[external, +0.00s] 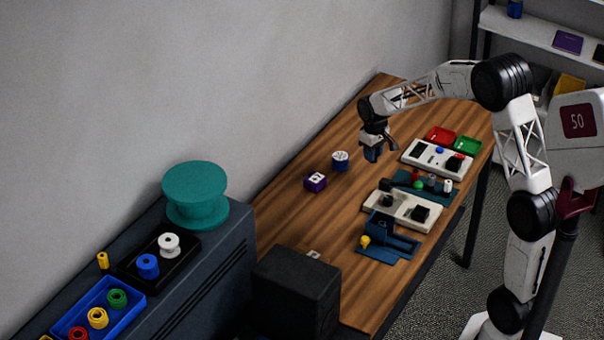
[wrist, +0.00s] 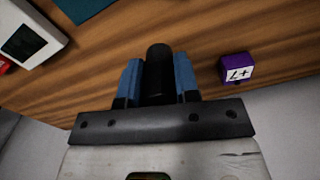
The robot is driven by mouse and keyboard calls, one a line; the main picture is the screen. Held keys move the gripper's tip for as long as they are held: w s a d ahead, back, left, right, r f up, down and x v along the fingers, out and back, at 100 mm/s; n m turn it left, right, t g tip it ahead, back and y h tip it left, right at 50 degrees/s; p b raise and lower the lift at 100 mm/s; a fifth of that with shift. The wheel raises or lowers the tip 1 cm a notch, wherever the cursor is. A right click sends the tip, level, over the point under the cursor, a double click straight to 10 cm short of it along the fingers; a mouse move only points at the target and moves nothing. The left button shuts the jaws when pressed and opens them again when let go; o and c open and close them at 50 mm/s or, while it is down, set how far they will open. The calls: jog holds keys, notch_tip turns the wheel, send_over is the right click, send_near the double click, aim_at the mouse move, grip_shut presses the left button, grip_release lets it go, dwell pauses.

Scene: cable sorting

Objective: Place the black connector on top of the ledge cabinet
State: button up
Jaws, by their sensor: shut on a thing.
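My gripper (external: 373,153) is raised above the back half of the wooden table, pointing down. In the wrist view its blue fingers are shut on a black cylindrical piece, the black connector (wrist: 158,72), which sticks out past the fingertips. In the external view the connector is hard to make out between the fingers. The ledge cabinet (external: 232,248) is the dark blue-grey unit along the wall at lower left, well away from my gripper. Its top holds a teal spool (external: 196,195), a black tray (external: 190,262) with white and blue spools, and a blue tray (external: 72,322) with coloured rings.
A purple cube (external: 316,181) and a blue-white piece (external: 340,160) lie on the table left of my gripper. Pale boards (external: 402,209) and a blue holder (external: 388,237) sit at right. A black box (external: 297,290) stands at the near end, beside the cabinet.

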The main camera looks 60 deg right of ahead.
send_over(371, 185)
jog(key=shift+a+f, duration=0.1)
jog(key=shift+f, duration=3)
jog(key=shift+f, duration=0.1)
jog(key=shift+f, duration=1.8)
jog(key=shift+f, duration=0.1)
jog(key=o, duration=0.9)
jog(key=shift+o, duration=0.2)
notch_tip(371, 185, up, 12)
jog(key=shift+r, duration=0.15)
